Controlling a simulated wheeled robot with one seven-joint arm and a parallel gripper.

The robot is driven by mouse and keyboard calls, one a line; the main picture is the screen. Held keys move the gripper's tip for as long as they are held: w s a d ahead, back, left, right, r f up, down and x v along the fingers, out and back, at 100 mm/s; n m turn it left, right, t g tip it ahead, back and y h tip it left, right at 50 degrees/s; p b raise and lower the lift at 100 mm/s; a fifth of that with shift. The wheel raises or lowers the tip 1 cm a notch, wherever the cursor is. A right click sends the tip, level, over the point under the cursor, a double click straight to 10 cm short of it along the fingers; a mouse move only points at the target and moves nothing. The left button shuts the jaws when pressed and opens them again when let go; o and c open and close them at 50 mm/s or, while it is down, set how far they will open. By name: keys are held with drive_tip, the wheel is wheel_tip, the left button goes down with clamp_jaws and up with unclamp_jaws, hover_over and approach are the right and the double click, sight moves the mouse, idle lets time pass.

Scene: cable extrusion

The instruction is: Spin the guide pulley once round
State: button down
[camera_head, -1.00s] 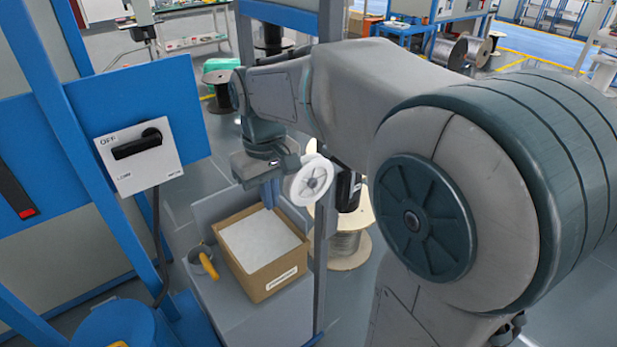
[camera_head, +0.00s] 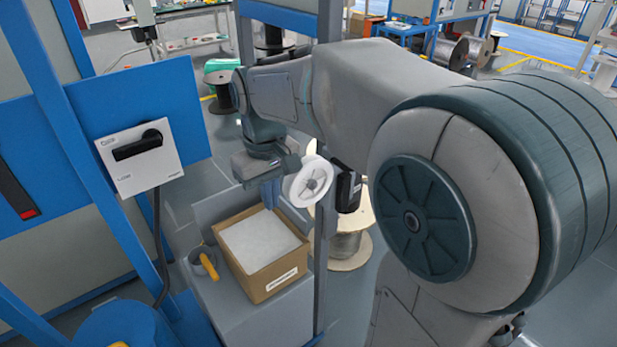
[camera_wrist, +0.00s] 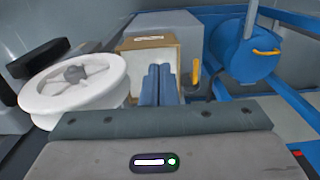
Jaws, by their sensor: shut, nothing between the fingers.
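The guide pulley (camera_head: 308,181) is a white spoked wheel with a grey hub, mounted on the grey-blue post in the head view. In the wrist view the pulley (camera_wrist: 75,87) fills the left side, tilted toward me. My gripper (camera_head: 271,194) points down just left of the pulley, above the cardboard box. Its blue fingers (camera_wrist: 158,88) are together with nothing between them. In the wrist view they show right of the pulley's rim, with a small gap that is hard to judge in depth.
An open cardboard box (camera_head: 262,252) stands on a grey cabinet (camera_head: 272,325) below my gripper. A yellow-handled tool (camera_head: 207,262) lies beside it. A black cylinder (camera_head: 347,188) is right of the pulley. A switch box (camera_head: 140,157) is on the blue panel at left.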

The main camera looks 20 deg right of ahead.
wheel_tip(320, 180, up, 8)
drive_tip(key=p, duration=0.6)
drive_tip(key=shift+f, duration=0.15)
drive_tip(key=shift+w+d+p, duration=0.1)
drive_tip(key=shift+w+d, duration=0.2)
drive_tip(key=shift+d, duration=0.55)
drive_tip(key=shift+w+d+p, duration=0.1)
drive_tip(key=shift+w+d, duration=0.15)
drive_tip(key=shift+d, duration=0.65)
drive_tip(key=shift+w+d+p, duration=0.1)
drive_tip(key=shift+w+d, duration=0.2)
drive_tip(key=shift+d, duration=0.55)
drive_tip(key=shift+f, duration=0.2)
drive_tip(key=shift+f+b, duration=0.4)
drive_tip(key=shift+b, duration=0.05)
drive_tip(key=shift+a, duration=0.1)
